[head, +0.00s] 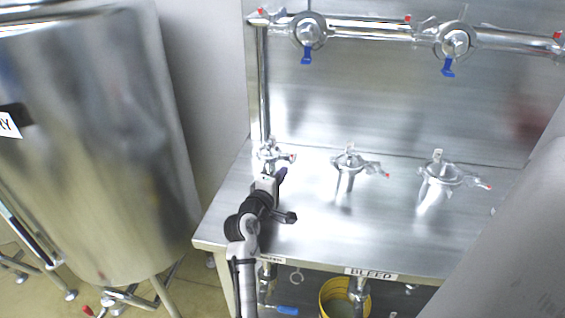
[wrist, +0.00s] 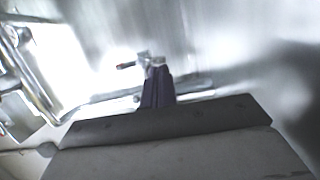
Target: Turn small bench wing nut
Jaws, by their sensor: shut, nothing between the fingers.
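Three metal pipe clamps stand along the bench. The left, smallest one (head: 272,154) has a red-tipped wing nut (head: 291,157) pointing right. My gripper (head: 283,174) is just in front of and below this clamp in the head view, its dark fingers pointing up toward it. In the wrist view the shut fingers (wrist: 158,88) stand close together with nothing visible between them. The red-tipped piece (wrist: 126,65) and a small metal part (wrist: 151,59) show just beyond the fingertips. I cannot tell whether the fingers touch the metal part.
A middle clamp (head: 349,161) and a right clamp (head: 441,174) stand farther along the steel bench (head: 320,230). Pipes with blue-handled valves (head: 307,55) run across the back wall. A large steel tank (head: 90,150) stands left. A yellow bucket (head: 325,300) sits below the bench.

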